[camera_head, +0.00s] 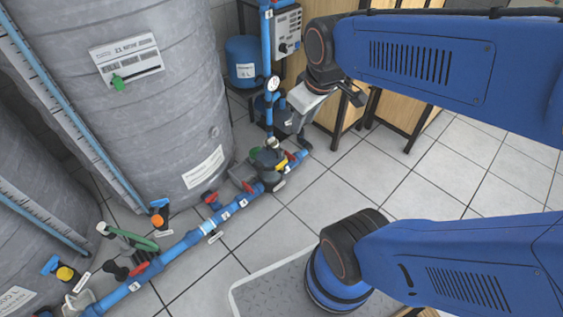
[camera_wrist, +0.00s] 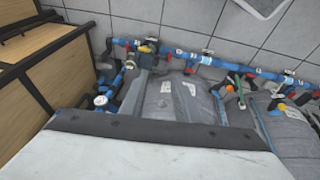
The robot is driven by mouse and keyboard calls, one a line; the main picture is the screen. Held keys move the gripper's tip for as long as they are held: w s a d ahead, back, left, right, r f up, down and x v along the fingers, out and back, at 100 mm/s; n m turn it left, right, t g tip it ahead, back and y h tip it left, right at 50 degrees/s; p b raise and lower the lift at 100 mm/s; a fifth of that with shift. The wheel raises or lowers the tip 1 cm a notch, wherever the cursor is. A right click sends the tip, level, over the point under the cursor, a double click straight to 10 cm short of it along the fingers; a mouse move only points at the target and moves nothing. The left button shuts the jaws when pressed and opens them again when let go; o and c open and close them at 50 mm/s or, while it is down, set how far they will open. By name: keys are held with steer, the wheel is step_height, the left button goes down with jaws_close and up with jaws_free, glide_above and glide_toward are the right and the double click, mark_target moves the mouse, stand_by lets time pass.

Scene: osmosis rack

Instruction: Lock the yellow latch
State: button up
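A small yellow part (camera_head: 277,168) shows on the dark fitting at the right end of the blue pipe in the head view; I cannot tell for sure that it is the latch. Another small yellow part (camera_head: 65,273) sits on a valve at the lower left. My gripper (camera_head: 305,122) hangs beyond and above the fitting, near the wooden cabinets, apart from both yellow parts. Its fingers are too small and partly hidden to tell if they are open. In the wrist view a pale block with a dark edge fills the bottom, and the fingertips do not show.
Large grey tanks (camera_head: 160,120) stand on the left. A blue pipe (camera_head: 187,242) with red, green and orange handles runs along the floor beside them. A pressure gauge (camera_head: 272,83) sits on an upright pipe. Wooden cabinets (camera_head: 338,110) stand behind. Tiled floor on the right is clear.

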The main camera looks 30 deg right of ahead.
steer(key=w+d+f+n+g, duration=0.1)
steer(key=w+f+n, duration=0.4)
steer(key=w, duration=0.4)
steer(key=n+g, duration=0.3)
steer(key=n, duration=1)
glide_above(282, 163)
step_height(282, 163, down, 26)
step_height(282, 163, down, 17)
steer(key=shift+w+r, duration=0.1)
steer(key=shift+w, duration=0.05)
jaws_close()
